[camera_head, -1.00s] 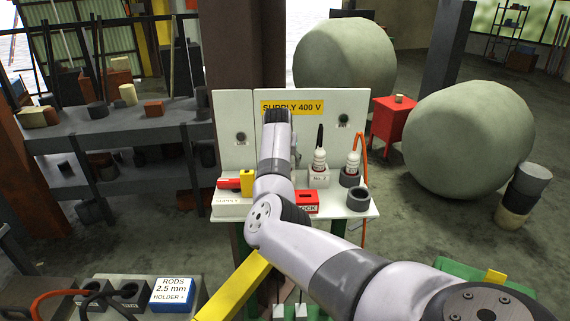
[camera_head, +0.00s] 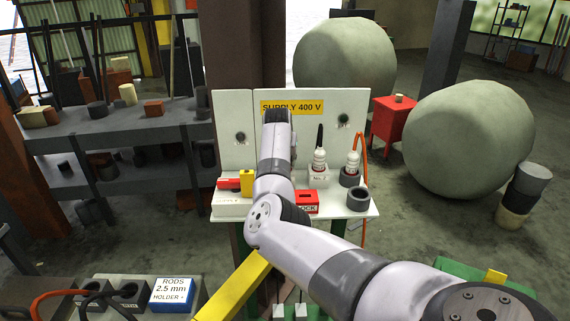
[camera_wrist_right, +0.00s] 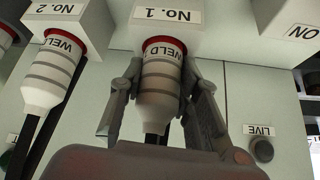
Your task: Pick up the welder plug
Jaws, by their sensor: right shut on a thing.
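The white welder plug (camera_wrist_right: 160,103) with grey bands, a red collar and a "WELD" label is in the middle of the right wrist view. Its collar end is at the block marked No. 1 (camera_wrist_right: 176,17), and a dark cable leaves its other end. My right gripper (camera_wrist_right: 160,76) is shut on the plug, one finger on each side. In the head view my right arm hides this gripper and plug. A second, similar plug (camera_wrist_right: 52,75) sits at the No. 2 block, left in the wrist view; it also shows in the head view (camera_head: 319,160). My left gripper is not in view.
The supply panel (camera_head: 236,112) stands behind a white shelf. A white plug with an orange cable (camera_head: 353,161), a grey ring (camera_head: 358,199), a red lock block (camera_head: 307,203) and a red-and-yellow piece (camera_head: 246,182) are on the shelf. A rods box (camera_head: 171,295) is front left.

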